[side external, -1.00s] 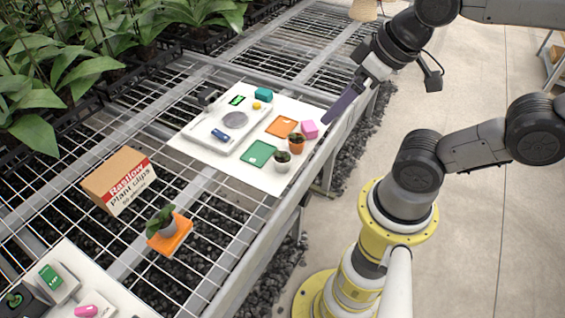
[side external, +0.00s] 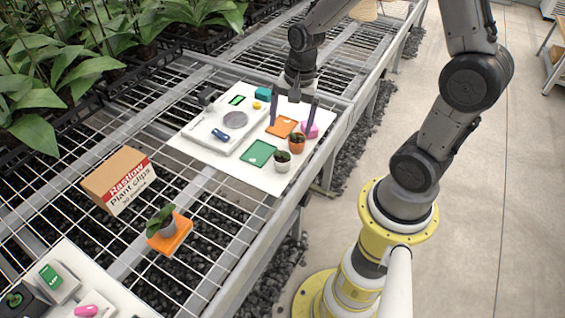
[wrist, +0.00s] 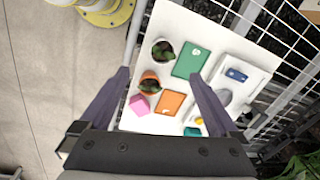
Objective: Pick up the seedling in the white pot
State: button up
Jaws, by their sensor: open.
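The seedling in the white pot (side external: 282,167) stands upright on the white board (side external: 262,182) near its front edge. It also shows in the wrist view (wrist: 156,58), ahead of the fingertips, with dark soil and green leaves. My gripper (side external: 291,127) is open and empty above the back right part of the board. It is near the orange card and pink cube, apart from the white pot. In the wrist view my two fingers (wrist: 159,75) are spread wide, with the terracotta pot (wrist: 149,86) showing between them.
Beside the white pot are a terracotta pot (side external: 297,146), a green card (side external: 259,153), an orange card (side external: 281,126) and a pink cube (side external: 310,130). A scale (side external: 222,130) bears a blue item. A box (side external: 118,181) and a potted plant on an orange tray (side external: 183,241) stand farther left.

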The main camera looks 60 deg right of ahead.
send_over(282, 160)
jog(key=s, duration=0.1)
jog(key=f, duration=0.7)
jog(key=shift+s+d+f, duration=0.2)
jog(key=shift+d+f, duration=0.1)
jog(key=shift+f, duration=0.1)
jog(key=shift+w+a+f, duration=0.1)
jog(key=shift+w+f, duration=0.1)
jog(key=shift+f, duration=0.75)
jog(key=shift+w+a+f, duration=0.1)
jog(key=shift+w+f, duration=0.1)
jog(key=shift+f, duration=0.8)
jog(key=shift+w+a+f, duration=0.1)
jog(key=shift+w+f, duration=0.1)
jog(key=shift+f, duration=0.75)
jog(key=c, duration=1.5)
jog(key=shift+o, duration=0.2)
jog(key=shift+r, duration=0.15)
